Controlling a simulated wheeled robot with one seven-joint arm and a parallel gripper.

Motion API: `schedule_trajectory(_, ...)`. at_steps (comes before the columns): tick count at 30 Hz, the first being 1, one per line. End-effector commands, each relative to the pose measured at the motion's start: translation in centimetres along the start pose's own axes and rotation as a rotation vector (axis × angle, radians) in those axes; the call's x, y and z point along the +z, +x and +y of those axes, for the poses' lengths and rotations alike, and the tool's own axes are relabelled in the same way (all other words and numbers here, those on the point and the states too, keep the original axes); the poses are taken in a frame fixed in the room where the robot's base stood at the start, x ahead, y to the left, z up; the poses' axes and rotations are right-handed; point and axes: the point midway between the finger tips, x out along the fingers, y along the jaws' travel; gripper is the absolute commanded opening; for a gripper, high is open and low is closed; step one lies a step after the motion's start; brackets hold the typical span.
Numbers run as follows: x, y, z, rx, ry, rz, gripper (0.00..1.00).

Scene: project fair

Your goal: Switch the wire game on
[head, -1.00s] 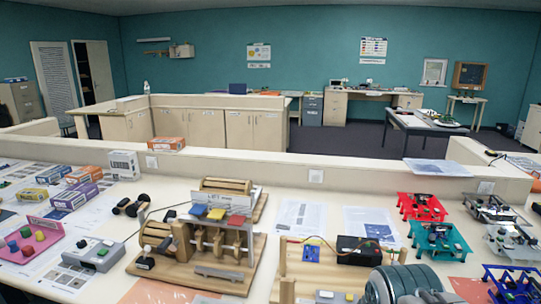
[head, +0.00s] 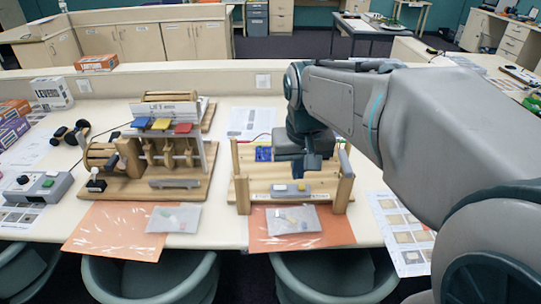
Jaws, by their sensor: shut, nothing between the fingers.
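The wooden rig (head: 258,195) in the middle of the bench, with an upright post at each end, appears to be the wire game. My gripper (head: 299,174) points down over the rig, shut and empty, just behind and above the plate. It appears apart from the switches. My arm hides the rig's back right.
A larger wooden machine (head: 165,185) with coloured blocks stands to the left, beside a grey control box (head: 38,187). A clear bag (head: 293,219) lies on an orange sheet before the rig. Tubs (head: 335,275) stand below the bench edge.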

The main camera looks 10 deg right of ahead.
Motion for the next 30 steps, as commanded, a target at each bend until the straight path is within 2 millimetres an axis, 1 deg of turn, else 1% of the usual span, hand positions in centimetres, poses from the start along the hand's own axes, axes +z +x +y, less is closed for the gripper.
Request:
schedule_trajectory(1,-1.4,0.8,0.0,0.002,0.009,-0.017,0.00)
schedule_trajectory(6,-5.5,2.2,0.1,0.008,0.037,-0.066,0.00)
schedule_trajectory(11,-9.3,4.2,0.3,0.011,0.063,-0.112,0.00)
schedule_trajectory(15,-12.1,6.1,0.6,0.013,0.089,-0.150,0.00)
schedule_trajectory(18,-13.7,7.3,0.8,0.013,0.103,-0.172,0.00)
schedule_trajectory(21,-14.8,8.1,0.9,0.013,0.114,-0.186,0.00)
schedule_trajectory(24,-15.4,8.7,1.0,0.013,0.121,-0.196,0.00)
schedule_trajectory(30,-15.8,8.9,1.1,0.013,0.124,-0.201,0.00)
